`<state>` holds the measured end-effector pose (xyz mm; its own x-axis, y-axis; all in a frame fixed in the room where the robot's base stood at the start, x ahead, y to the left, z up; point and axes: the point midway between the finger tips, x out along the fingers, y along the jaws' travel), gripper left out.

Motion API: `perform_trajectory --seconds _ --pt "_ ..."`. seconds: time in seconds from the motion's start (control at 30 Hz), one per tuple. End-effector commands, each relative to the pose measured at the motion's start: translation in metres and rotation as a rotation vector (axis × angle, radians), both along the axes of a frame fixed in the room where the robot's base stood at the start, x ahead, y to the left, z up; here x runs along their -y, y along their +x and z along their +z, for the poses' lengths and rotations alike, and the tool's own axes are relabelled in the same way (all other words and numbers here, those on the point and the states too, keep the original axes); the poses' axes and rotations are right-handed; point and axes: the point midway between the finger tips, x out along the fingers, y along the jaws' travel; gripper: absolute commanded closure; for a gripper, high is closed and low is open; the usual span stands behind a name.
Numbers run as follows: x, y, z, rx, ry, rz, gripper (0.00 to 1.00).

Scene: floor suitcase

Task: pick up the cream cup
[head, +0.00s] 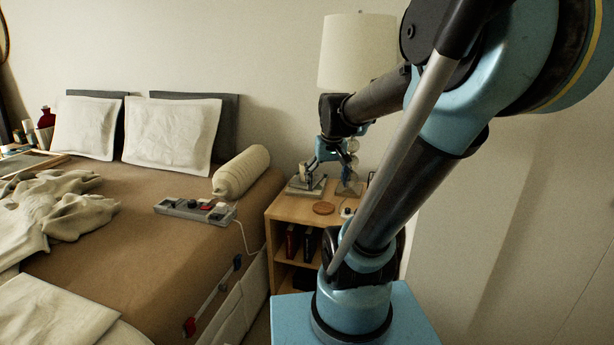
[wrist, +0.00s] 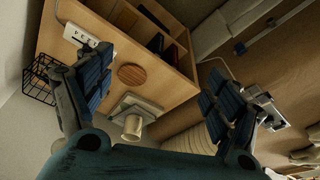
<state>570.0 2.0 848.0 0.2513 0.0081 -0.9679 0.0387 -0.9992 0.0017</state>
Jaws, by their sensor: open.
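The cream cup (wrist: 133,125) shows in the wrist view just above my gripper's palm, between the spread fingers and closer to the left one. It stands on a pale, flat, book-like stack (wrist: 146,106) on the wooden nightstand. In the head view the small cup (head: 304,171) is at the nightstand's back left, beside my gripper (head: 318,164). My gripper is open and empty above the nightstand, with its blue-padded fingers wide apart in the wrist view (wrist: 160,88). I cannot tell the exact gap between fingers and cup.
A round wooden coaster (head: 323,208) lies on the nightstand (head: 290,211). A lamp (head: 352,52) stands behind my gripper. A power strip (wrist: 88,37) and black wire basket (wrist: 40,80) show in the wrist view. The bed (head: 150,265) with a cream bolster (head: 241,171) is left.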

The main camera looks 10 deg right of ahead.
Motion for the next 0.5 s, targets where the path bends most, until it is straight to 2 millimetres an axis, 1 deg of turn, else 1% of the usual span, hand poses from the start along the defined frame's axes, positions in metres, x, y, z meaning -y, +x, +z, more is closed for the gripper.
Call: perform_trajectory --seconds 0.03,0.2,0.37,0.5 --pt "0.000 0.016 0.006 0.005 0.001 0.001 0.16" --pt "0.000 0.066 0.020 0.024 0.002 0.004 0.16" --pt "0.000 0.114 0.028 0.040 0.004 0.008 0.16" --pt "-0.001 0.157 0.031 0.055 0.004 0.011 0.16"
